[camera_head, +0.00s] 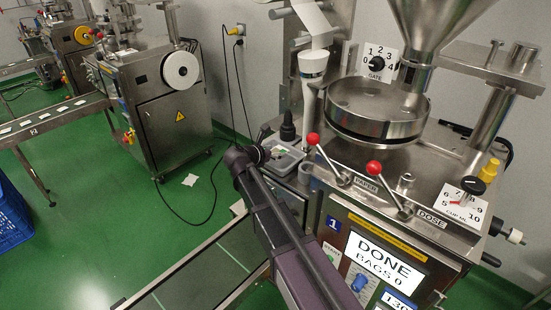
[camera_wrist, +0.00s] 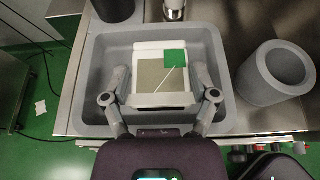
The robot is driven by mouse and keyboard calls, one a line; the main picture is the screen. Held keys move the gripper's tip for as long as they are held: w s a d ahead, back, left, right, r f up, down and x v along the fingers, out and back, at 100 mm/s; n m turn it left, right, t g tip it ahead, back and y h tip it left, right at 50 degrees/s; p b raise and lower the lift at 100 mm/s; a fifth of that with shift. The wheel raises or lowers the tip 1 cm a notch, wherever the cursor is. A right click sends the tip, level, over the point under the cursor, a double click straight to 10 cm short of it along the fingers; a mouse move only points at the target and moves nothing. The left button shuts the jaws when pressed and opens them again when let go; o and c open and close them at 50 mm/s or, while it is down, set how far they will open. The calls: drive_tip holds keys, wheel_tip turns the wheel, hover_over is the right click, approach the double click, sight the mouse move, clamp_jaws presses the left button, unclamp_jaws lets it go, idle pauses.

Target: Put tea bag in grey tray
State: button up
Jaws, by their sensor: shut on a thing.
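The tea bag (camera_wrist: 150,77) is white with a grey-beige filled middle. A green tag (camera_wrist: 175,58) on a white string lies over its upper right. My gripper (camera_wrist: 160,88) is shut on the tea bag, one finger at each side edge. Below and around it in the wrist view is the grey tray (camera_wrist: 220,62), and the bag lies within its outline. I cannot tell whether the bag touches the tray floor.
A grey round cup (camera_wrist: 262,80) stands right of the tray, and a dark cylinder (camera_wrist: 113,8) stands behind it. Two red-knobbed levers (camera_head: 374,168) rise from the machine (camera_head: 335,215). Its screen (camera_head: 385,258) reads "DONE BAGS 0". A scrap (camera_head: 190,180) lies on the green floor.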

sight(275, 162)
drive_tip(key=shift+w+a, duration=0.1)
drive_tip(key=shift+w, duration=0.2)
drive_tip(key=shift+w+f+b, duration=0.2)
drive_tip(key=shift+f+b, duration=0.25)
drive_tip(key=shift+w+f+b, duration=0.2)
drive_tip(key=shift+f+b, duration=1.2)
drive_tip(key=shift+f, duration=0.1)
drive_tip(key=o, duration=0.5)
drive_tip(key=shift+r, duration=0.2)
